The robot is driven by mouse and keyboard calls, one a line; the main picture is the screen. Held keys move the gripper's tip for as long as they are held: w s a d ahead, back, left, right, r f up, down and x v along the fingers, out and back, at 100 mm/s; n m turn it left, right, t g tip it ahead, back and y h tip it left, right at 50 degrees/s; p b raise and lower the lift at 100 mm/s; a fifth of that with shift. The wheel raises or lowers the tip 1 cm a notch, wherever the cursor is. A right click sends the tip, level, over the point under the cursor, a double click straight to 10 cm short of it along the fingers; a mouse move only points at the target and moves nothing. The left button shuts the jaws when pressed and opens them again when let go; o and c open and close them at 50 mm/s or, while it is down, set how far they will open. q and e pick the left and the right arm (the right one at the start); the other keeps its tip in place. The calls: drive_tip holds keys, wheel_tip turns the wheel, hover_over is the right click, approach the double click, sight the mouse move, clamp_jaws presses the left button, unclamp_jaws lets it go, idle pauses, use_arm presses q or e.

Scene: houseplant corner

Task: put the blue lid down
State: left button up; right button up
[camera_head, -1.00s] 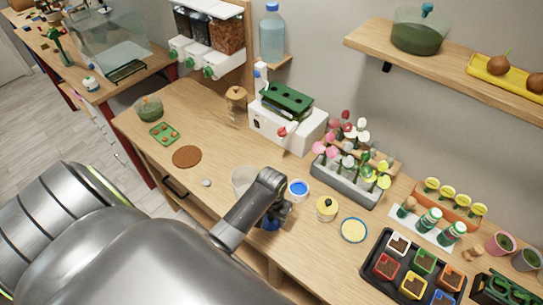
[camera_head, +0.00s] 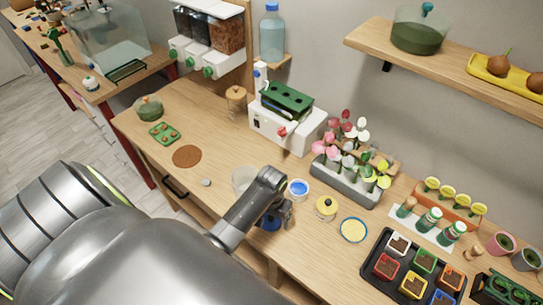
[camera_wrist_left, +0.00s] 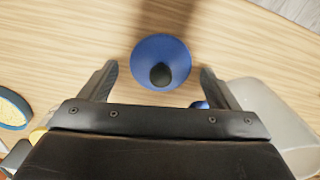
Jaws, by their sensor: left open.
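The blue lid (camera_wrist_left: 178,72) is a round disc with a dark knob (camera_wrist_left: 160,75), lying on the wooden table in the left wrist view. In the head view, part of the blue lid (camera_head: 270,224) shows below my left gripper (camera_head: 283,212), near the table's front edge. In the left wrist view, my left gripper (camera_wrist_left: 160,68) is open, with one finger on each side of the lid and a gap to both. My right gripper is not in view.
A clear container (camera_head: 243,180) and a white cup with blue inside (camera_head: 299,188) stand close by. A yellow-lidded jar (camera_head: 326,208), a blue-rimmed yellow disc (camera_head: 354,230) and a black tray of pots (camera_head: 375,272) are to the right. The table's left part is fairly clear.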

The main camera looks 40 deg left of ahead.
sight(271, 217)
use_arm(q)
wheel_tip(271, 217, up, 9)
drive_tip(key=shift+f+b, duration=0.2)
drive_tip(key=shift+b, duration=0.6)
drive_tip(key=shift+r+p, duration=0.85)
drive_tip(key=shift+r, duration=0.6)
drive_tip(key=shift+s+f, duration=0.1)
